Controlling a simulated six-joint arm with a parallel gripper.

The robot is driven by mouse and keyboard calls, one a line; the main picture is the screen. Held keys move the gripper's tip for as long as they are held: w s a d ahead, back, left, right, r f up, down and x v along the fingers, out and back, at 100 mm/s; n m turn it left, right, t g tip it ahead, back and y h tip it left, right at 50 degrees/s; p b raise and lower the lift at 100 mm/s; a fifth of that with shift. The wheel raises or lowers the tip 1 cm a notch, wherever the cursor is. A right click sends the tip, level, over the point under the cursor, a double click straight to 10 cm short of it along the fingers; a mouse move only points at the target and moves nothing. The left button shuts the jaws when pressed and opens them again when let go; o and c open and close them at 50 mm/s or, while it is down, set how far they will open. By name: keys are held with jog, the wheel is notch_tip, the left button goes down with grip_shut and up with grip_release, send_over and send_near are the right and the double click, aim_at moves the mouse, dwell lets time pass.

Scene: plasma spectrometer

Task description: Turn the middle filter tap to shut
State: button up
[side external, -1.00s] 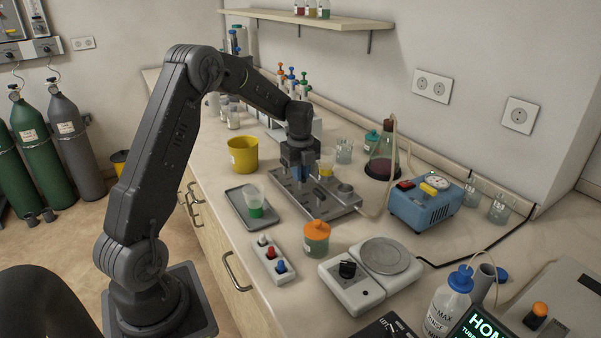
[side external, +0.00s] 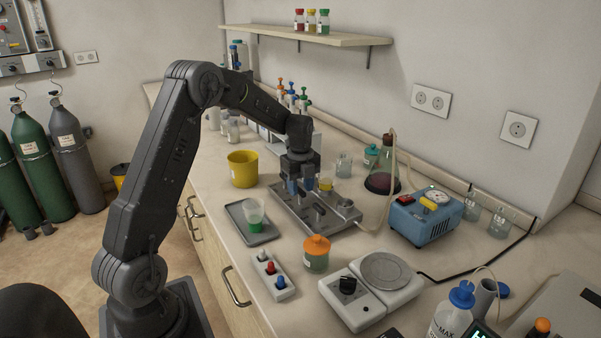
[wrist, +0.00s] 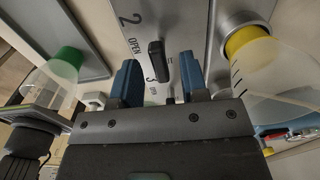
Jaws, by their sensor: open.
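The grey filter manifold (side external: 343,222) lies on the bench with dark taps along its top. In the wrist view its face (wrist: 190,22) carries the markings "2", "OPEN" and "3". A black tap lever (wrist: 157,58) stands by these markings; I cannot tell for sure which number it belongs to. My gripper (side external: 301,187) is over the manifold, pointing down. In the wrist view its two blue fingers (wrist: 159,78) are apart, with the lever in line with the gap between them. No contact with the lever shows. The other taps are partly hidden by my gripper.
A cup with a yellow part (wrist: 250,65) sits on the manifold close to the right finger. An orange-lidded jar (side external: 316,254), flask (side external: 383,180) and blue pump (side external: 426,214) stand around.

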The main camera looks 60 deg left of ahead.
notch_tip(320, 180, up, 14)
jog(key=shift+f, duration=0.25)
dwell(0.3)
notch_tip(320, 180, up, 8)
send_over(300, 189)
jog(key=shift+d, duration=0.15)
dwell(0.7)
jog(key=shift+d, duration=0.1)
jog(key=s+d+n+t, duration=0.2)
jog(key=s+d+n, duration=0.4)
jog(key=s+d, duration=0.3)
jog(key=s+d+n+t, duration=0.2)
jog(key=s+d+n, duration=0.4)
jog(key=d, duration=0.6)
jog(key=s+d+f+n+t, duration=0.1)
jog(key=s+d+f+n, duration=0.3)
jog(key=s+f+n, duration=0.2)
jog(key=shift+s+f+t, duration=0.15)
jog(key=shift+s+t, duration=0.15)
jog(key=shift+s, duration=0.8)
